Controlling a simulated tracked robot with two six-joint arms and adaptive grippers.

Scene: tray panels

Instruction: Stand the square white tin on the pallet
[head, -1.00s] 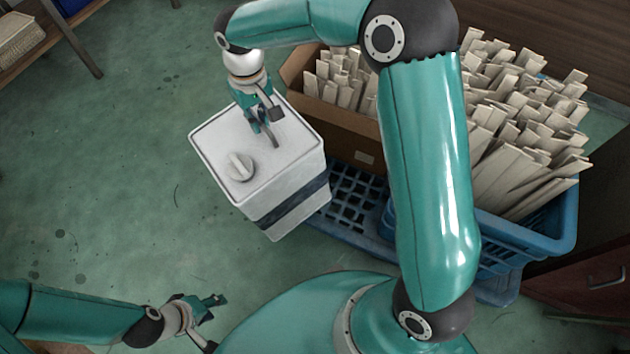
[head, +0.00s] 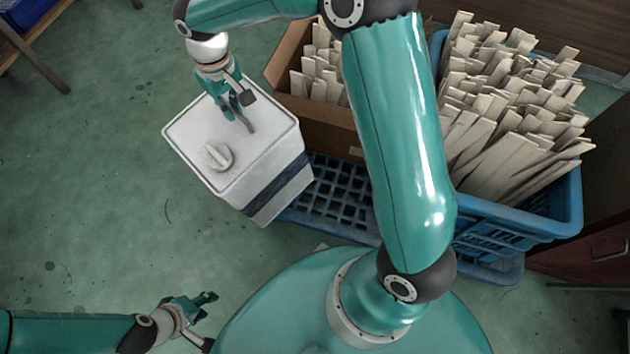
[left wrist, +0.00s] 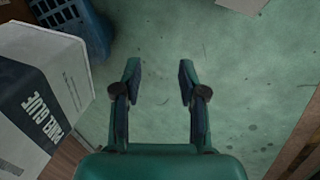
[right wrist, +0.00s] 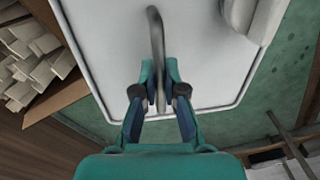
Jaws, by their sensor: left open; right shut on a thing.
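The square white tin (head: 260,130) has a dark band on its side, a round knob on its lid and a curved handle. My right gripper (head: 236,108) is above the lid, and in the right wrist view (right wrist: 158,85) it is shut on the handle. In the left wrist view the tin (left wrist: 45,85) shows "PANEL GLUE" on its band. The blue pallet (head: 345,195) lies to the right of the tin, partly hidden by it, a carton, a crate and my right arm. Whether the tin touches the floor I cannot tell. My left gripper (head: 208,318) is open and empty, low at the left.
A cardboard box (head: 315,115) of pale wooden strips and a blue crate (head: 530,225) full of such strips stand at the right. A dark red cabinet (head: 595,250) is at the right edge. The green floor (head: 90,200) at left is free.

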